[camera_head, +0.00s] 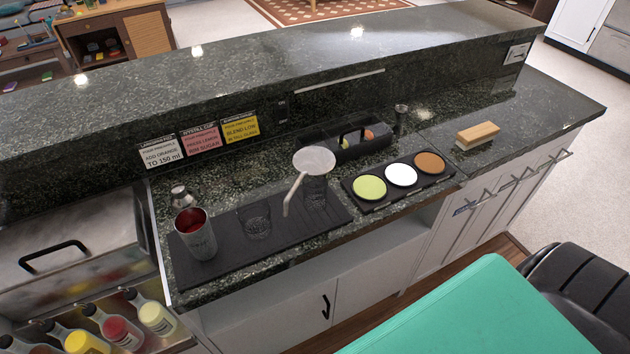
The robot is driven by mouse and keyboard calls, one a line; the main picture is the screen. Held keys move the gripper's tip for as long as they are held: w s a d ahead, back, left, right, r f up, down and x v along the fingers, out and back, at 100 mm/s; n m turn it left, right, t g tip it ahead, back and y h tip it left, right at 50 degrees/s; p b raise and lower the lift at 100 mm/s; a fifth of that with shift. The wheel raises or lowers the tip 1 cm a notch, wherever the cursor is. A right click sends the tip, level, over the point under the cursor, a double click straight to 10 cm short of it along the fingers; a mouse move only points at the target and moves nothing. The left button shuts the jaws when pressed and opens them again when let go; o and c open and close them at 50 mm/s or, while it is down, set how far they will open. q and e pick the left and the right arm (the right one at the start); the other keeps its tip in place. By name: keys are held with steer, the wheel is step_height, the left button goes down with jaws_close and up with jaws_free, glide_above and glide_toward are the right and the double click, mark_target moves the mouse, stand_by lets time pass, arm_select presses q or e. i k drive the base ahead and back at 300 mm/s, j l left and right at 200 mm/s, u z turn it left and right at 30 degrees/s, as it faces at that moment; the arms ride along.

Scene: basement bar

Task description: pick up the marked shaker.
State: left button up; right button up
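A metal shaker cup (196,236) stands upright at the left end of a black bar mat (230,265). Its top is open and shows red inside, and small marks show faintly on its side. A silver shaker top (181,194) stands just behind it, partly hidden by the cup. Neither of my grippers is in view.
A glass (256,222) and a blender-like item with a pale round top (314,160) stand right of the shaker. A tray of three colored rimming dishes (401,175) lies further right. Bottles (157,318) fill a rack at lower left. A raised ledge (250,65) runs behind.

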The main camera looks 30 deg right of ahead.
mark_target(192, 223)
steer(key=k+l+z, duration=0.15)
steer(key=l, duration=0.2)
steer(key=k+l+z, duration=0.1)
steer(key=l, duration=0.3)
steer(key=k+l+z, duration=0.15)
steer(key=l, duration=0.25)
steer(key=k+l+z, duration=0.15)
steer(key=l, duration=0.25)
steer(key=k, duration=0.1)
